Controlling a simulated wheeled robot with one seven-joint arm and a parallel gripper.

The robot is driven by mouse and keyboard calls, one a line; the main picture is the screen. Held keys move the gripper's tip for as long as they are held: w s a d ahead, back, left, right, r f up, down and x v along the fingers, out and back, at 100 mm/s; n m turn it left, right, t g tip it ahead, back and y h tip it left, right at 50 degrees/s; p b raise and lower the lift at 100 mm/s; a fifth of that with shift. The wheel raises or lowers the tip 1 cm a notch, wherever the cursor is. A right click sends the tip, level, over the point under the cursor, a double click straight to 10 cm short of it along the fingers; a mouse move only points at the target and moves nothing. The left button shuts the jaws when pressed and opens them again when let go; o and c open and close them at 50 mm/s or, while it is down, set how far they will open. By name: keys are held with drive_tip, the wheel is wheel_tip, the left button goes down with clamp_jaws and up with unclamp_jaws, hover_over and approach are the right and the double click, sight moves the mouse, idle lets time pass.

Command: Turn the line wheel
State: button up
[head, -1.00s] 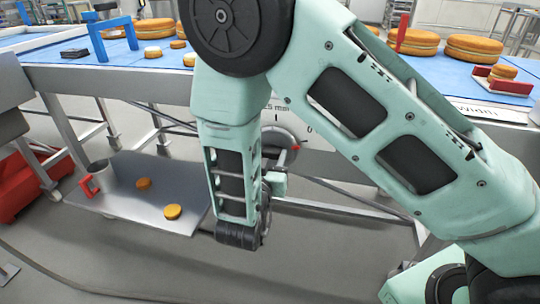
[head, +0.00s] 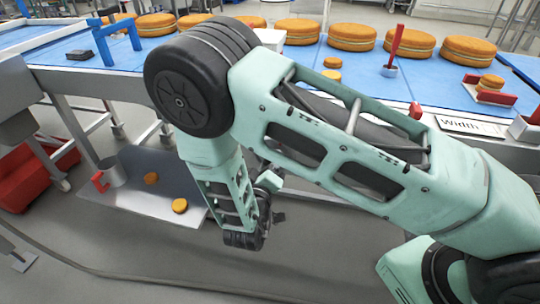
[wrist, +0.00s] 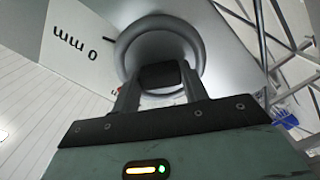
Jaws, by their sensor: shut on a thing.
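The line wheel (wrist: 194,38) is a grey round ring on a pale panel, seen close up in the wrist view. My gripper (wrist: 161,76) is at its near side, with one finger on each side of a dark part in the middle, and it is shut on the wheel. The exact contact is partly hidden by the fingers. A scale panel (wrist: 85,40) with "0 mm" and a tick mark is beside the wheel. In the head view my arm hides the wheel, and my gripper (head: 268,182) shows only in part.
A blue line top (head: 350,85) carries several large filled rounds (head: 352,37), a blue arch (head: 117,40) and a red upright post (head: 396,42). A "Width" label (head: 470,126) is on its front edge. A grey lower tray (head: 130,200) holds two small rounds and a cup with a red handle.

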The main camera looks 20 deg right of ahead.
drive_tip(key=n+p, duration=0.6)
drive_tip(key=n, duration=1.3)
drive_tip(key=shift+p, duration=0.3)
drive_tip(key=shift+f+n, duration=0.1)
drive_tip(key=shift+n, duration=0.3)
drive_tip(key=o, duration=1)
drive_tip(key=shift+s+a, duration=0.1)
drive_tip(key=b+v, duration=0.2)
drive_tip(key=v, duration=1.5)
drive_tip(key=shift+s, duration=0.1)
